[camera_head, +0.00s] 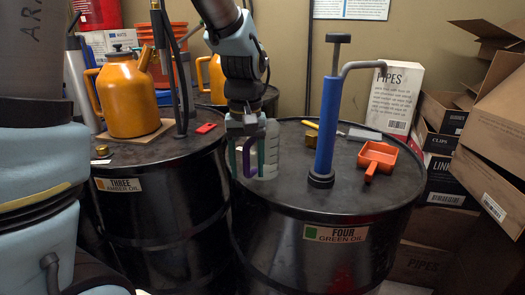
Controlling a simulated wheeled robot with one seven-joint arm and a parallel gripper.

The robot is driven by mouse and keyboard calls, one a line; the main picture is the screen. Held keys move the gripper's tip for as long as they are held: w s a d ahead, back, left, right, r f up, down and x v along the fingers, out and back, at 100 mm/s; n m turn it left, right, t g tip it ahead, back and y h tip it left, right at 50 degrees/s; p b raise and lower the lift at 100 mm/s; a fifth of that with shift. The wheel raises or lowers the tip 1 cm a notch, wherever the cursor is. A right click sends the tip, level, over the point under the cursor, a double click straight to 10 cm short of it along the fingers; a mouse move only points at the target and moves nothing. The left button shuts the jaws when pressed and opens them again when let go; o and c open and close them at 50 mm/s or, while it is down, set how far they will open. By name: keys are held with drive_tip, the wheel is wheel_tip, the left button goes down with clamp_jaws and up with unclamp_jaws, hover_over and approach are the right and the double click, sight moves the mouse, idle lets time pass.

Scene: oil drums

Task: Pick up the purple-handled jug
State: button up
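A small translucent jug (270,152) stands at the left edge of the drum labelled FOUR, GREEN OIL (335,205). Its purple handle (250,171) faces the front left. My gripper (243,134) points down from above, at the top of the handle, and overlaps the jug's upper left side. The fingertips are small and partly merge with the jug, so I cannot tell whether they are open or shut on the handle. Green strips (232,160) show beside the purple handle; what they belong to is unclear.
A blue hand pump (328,125) stands on the same drum, with an orange scoop (377,157) to its right. The drum labelled THREE (150,165) at left holds an orange oil can (128,98) and a red item (206,128). Cardboard boxes (490,130) crowd the right.

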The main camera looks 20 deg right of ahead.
clamp_jaws()
idle(1.3)
